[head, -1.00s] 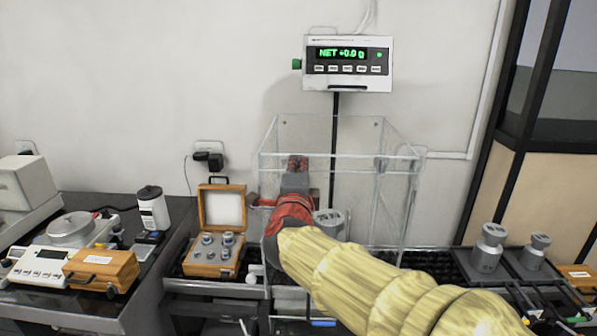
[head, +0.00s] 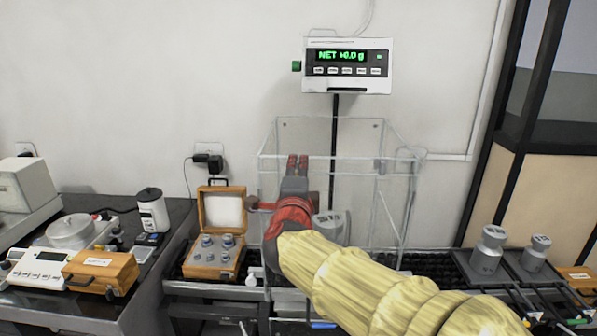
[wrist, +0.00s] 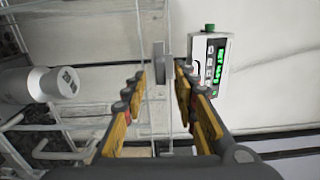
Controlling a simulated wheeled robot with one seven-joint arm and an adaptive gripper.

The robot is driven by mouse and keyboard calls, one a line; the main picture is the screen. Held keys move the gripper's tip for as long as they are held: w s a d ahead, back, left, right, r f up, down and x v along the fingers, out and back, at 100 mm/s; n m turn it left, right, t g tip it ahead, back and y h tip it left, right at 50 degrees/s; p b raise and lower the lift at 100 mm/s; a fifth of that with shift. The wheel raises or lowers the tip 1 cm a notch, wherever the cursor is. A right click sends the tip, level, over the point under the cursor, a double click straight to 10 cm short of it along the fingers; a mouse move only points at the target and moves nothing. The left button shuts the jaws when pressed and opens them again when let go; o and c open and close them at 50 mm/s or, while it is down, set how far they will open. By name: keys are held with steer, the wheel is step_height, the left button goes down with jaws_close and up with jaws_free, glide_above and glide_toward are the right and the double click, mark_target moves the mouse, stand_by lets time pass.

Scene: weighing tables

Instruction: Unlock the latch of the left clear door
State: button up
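The clear enclosure (head: 350,165) stands below the display in the head view. My gripper (head: 297,160) is at its left part, with my wrist and sleeved arm hiding much of the front and left door. In the wrist view my gripper (wrist: 161,72) is open, with yellow-padded fingers apart. The latch's setting cannot be read.
A grey weight (head: 328,224) stands behind my arm and also shows in the wrist view (wrist: 38,86). The display (head: 347,65) reads about zero. An open wooden weight box (head: 213,257) is at left. More grey weights (head: 487,250) stand at right.

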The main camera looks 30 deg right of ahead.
steer(key=v, duration=1.1)
steer(key=shift+s+a, duration=0.2)
steer(key=shift+s, duration=0.1)
steer(key=w+a+f+n+t+y, duration=0.1)
steer(key=w+a+f+n+y, duration=0.1)
steer(key=a+n+y, duration=0.3)
steer(key=w+a+f+n+t+y, duration=0.1)
steer(key=w+a+n+y, duration=0.1)
steer(key=a+n+y, duration=0.3)
steer(key=s+a+f+n+g+y, duration=0.4)
steer(key=a+f+n, duration=0.3)
steer(key=a, duration=0.4)
steer(key=s+f+n+g+p, duration=0.2)
steer(key=s+f+n+g, duration=0.1)
steer(key=s+f+n, duration=0.25)
steer(key=s+d+f+n+g+h+p, duration=0.1)
steer(key=s+d+n+g+h+p, duration=0.1)
steer(key=s+d, duration=0.8)
steer(key=shift+s+d+f+g+h+p, duration=0.25)
steer(key=shift+s+d+g+h+p, duration=0.15)
steer(key=shift+s+g+h+p, duration=0.5)
steer(key=shift+w+n+g+b, duration=0.15)
steer(key=shift+n+g+b, duration=0.1)
steer(key=shift+g+b, duration=0.1)
steer(key=shift+c, duration=0.4)
